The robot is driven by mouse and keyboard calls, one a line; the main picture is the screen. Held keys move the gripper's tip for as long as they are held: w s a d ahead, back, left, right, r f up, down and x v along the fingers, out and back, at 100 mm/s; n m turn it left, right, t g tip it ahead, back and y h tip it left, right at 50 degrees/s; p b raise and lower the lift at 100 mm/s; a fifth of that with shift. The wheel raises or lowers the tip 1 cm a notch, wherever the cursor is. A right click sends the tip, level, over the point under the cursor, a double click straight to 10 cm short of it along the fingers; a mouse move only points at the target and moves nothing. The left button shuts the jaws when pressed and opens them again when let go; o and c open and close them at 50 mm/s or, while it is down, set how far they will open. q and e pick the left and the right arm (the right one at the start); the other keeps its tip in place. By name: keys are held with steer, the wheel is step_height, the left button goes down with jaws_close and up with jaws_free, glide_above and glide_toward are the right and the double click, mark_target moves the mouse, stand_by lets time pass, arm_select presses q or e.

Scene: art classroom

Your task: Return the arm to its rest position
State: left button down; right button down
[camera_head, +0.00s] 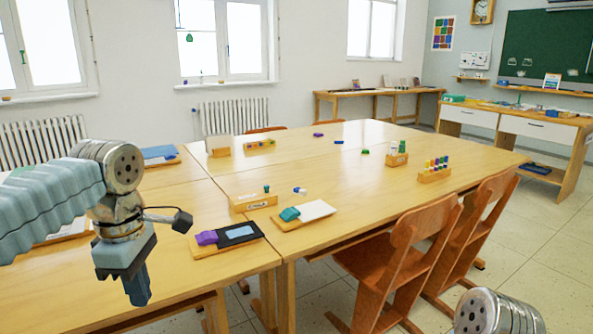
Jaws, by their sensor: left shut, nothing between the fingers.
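My left arm comes in from the left, and its gripper (138,287) hangs pointing down over the near left part of the wooden table (180,283). The left gripper's fingers are together with nothing between them. A metal joint of my right arm shows at the bottom right edge. My right gripper is out of view.
A peg rack (434,175) stands further right. Orange chairs (398,262) stand at the right side. The table's middle is mostly clear.

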arm_select(q)
steer(key=w+d+f+m+h, duration=0.1)
steer(key=w+d+f+m, duration=0.15)
steer(key=f, duration=0.65)
steer(key=w+d+f+m+h, duration=0.1)
steer(key=d+f+m, duration=0.2)
steer(key=f, duration=0.6)
steer(key=w+d+f+m+h, duration=0.1)
steer(key=w+d+f+m, duration=0.15)
steer(key=f, duration=0.65)
steer(key=s+d+f+m, duration=0.3)
steer(key=s+f, duration=0.5)
steer(key=f, duration=0.4)
steer(key=s+d+f+m+h, duration=0.1)
steer(key=s+d+f+m, duration=0.2)
steer(key=s+f+m, duration=0.2)
steer(key=s+f, duration=0.3)
steer(key=f, duration=0.4)
steer(key=shift+s+d+f+m+t, duration=0.15)
steer(key=shift+s+m+t, duration=0.15)
steer(key=shift+s+m, duration=0.1)
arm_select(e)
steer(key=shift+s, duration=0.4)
arm_select(q)
steer(key=shift+w, duration=0.15)
